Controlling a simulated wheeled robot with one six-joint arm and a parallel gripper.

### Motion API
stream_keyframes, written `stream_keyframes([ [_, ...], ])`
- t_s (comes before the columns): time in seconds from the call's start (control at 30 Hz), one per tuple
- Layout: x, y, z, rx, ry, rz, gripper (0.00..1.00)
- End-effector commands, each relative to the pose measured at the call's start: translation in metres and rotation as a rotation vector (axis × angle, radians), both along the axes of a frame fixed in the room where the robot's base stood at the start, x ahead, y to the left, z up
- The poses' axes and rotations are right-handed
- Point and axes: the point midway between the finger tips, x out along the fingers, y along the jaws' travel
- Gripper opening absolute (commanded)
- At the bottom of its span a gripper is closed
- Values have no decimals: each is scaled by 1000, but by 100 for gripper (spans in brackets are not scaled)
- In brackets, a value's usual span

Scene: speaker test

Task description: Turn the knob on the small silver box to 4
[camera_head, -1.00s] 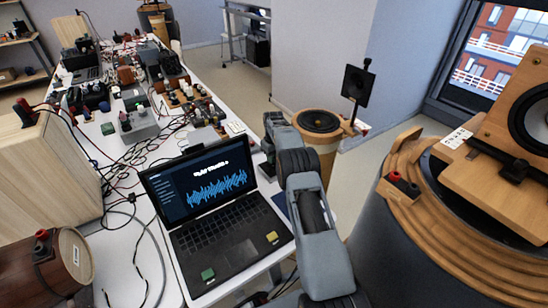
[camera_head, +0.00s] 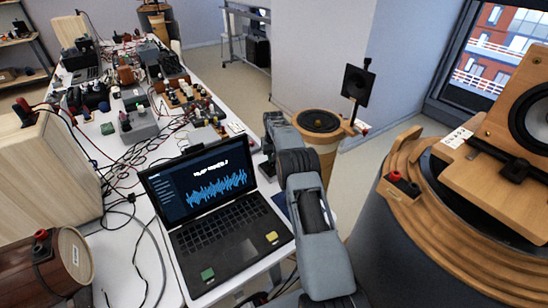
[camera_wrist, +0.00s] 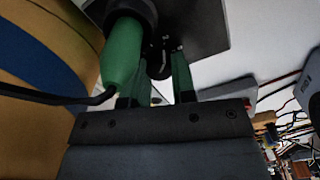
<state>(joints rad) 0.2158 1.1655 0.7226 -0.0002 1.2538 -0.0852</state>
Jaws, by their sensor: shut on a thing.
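In the wrist view my gripper (camera_wrist: 158,88) has its two greenish fingers on either side of a dark round knob-like part (camera_wrist: 160,65), which sits under a dark grey panel (camera_wrist: 205,22). It looks shut on this part. The panel looks like the shaded face of a box. No scale or number on the knob can be read. In the head view my gripper is hidden behind my arm and the laptop. A grey box (camera_head: 138,127) with coloured parts on top stands on the table, but I cannot tell if it is the same box.
A green cylinder (camera_wrist: 124,55) with a black cable is close left of my fingers. An open laptop (camera_head: 215,225) stands beside my arm. Tangled cables and several devices crowd the white table (camera_head: 108,235). A wooden round speaker stand (camera_head: 425,215) is at the right.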

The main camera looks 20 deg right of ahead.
Motion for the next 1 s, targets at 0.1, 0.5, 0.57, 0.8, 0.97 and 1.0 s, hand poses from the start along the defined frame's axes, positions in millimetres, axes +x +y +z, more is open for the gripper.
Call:
stream_keyframes([
  [0.1, 0, -1, 0, -1, -2, -81, 1],
  [0.5, 0, -1, 1, 0, -2, -255, 1],
  [0.57, 0, -1, 1, 0, -2, -265, 1],
  [0.8, 0, -1, 1, 0, -2, -283, 1],
  [0.97, 0, -1, 1, 0, -2, -283, 1],
  [1.0, 0, -1, 1, 0, -2, -282, 1],
])
